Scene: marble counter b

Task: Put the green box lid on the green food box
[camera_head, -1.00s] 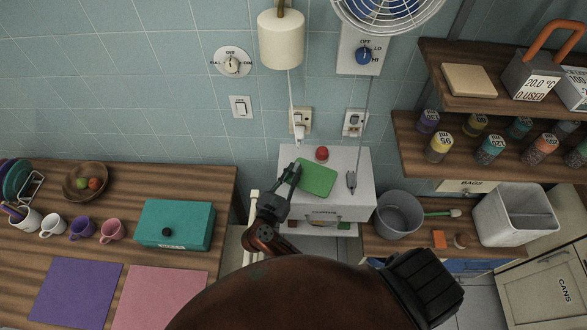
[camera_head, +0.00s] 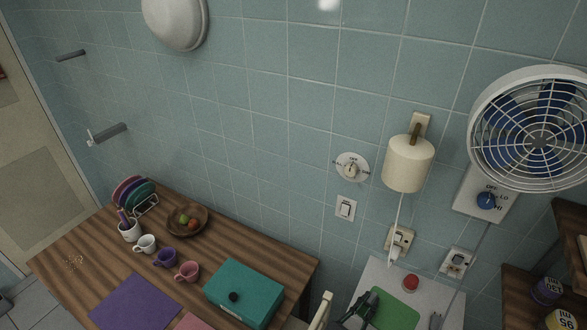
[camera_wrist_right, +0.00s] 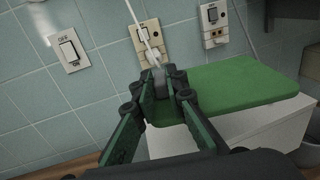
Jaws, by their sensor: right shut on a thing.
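The green box lid (camera_head: 394,314) is a flat green slab with rounded corners at the bottom right of the head view. It lies over the top of a white box-like appliance. In the right wrist view the green lid (camera_wrist_right: 235,88) extends right from the fingertips, roughly level. My right gripper (camera_head: 366,305) is shut on the lid's left edge; its dark fingers (camera_wrist_right: 166,92) show close together there. I cannot tell whether the lid touches the white top. I cannot make out a green food box in these frames. My left gripper is not in view.
The white appliance (camera_head: 376,272) has a red ball (camera_head: 410,283) on top. A teal box (camera_head: 245,290) with a black knob stands on the wooden counter left. Cups, a fruit bowl (camera_head: 188,220) and a purple mat (camera_head: 133,303) are farther left. A wall outlet with a cord is behind.

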